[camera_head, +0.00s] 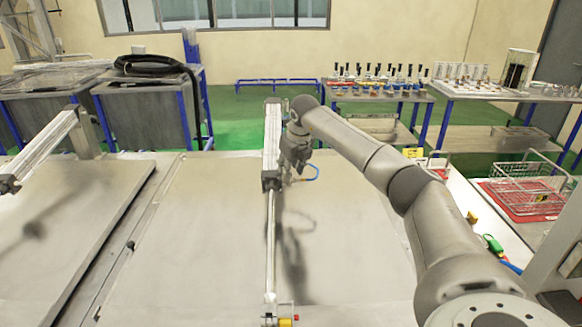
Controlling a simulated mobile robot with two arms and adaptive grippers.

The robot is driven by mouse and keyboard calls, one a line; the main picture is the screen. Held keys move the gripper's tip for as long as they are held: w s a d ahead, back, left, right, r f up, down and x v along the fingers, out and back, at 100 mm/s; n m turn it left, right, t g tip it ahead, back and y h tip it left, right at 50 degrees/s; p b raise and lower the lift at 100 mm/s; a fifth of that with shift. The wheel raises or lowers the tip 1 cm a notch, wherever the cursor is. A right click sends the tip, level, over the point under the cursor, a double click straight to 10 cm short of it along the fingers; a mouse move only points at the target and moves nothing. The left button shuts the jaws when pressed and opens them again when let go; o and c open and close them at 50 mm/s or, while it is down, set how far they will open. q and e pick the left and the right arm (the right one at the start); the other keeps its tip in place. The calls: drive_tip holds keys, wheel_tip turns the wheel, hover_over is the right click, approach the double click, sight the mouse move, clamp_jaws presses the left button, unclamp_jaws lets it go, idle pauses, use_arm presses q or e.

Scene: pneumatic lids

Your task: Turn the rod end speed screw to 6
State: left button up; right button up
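A silver pneumatic cylinder (272,135) stands over the middle lid (190,245). Its thin rod (271,240) runs toward me to a bracket with a yellow and red piece (287,320) at the bottom edge. My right arm comes in from the lower right. My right gripper (296,165) is beside the cylinder's near end, on its right side. The speed screw cannot be made out. The fingertips are small and dark, so whether they are open or touch anything is unclear. My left gripper is not in view.
A second lid (80,215) with its own cylinder (45,145) lies at the left. Behind are grey bins (150,110) with a black hose. Benches with small parts (380,90) stand at the back right. A wire basket (525,190) is at the right.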

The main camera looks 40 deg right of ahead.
clamp_jaws()
drive_tip(key=m+h, duration=0.1)
drive_tip(key=m, duration=0.4)
drive_tip(key=shift+w+a+b, duration=0.1)
drive_tip(key=shift+a+b, duration=0.05)
drive_tip(key=shift+b, duration=0.2)
drive_tip(key=shift+o, duration=0.2)
unclamp_jaws()
drive_tip(key=v, duration=1.2)
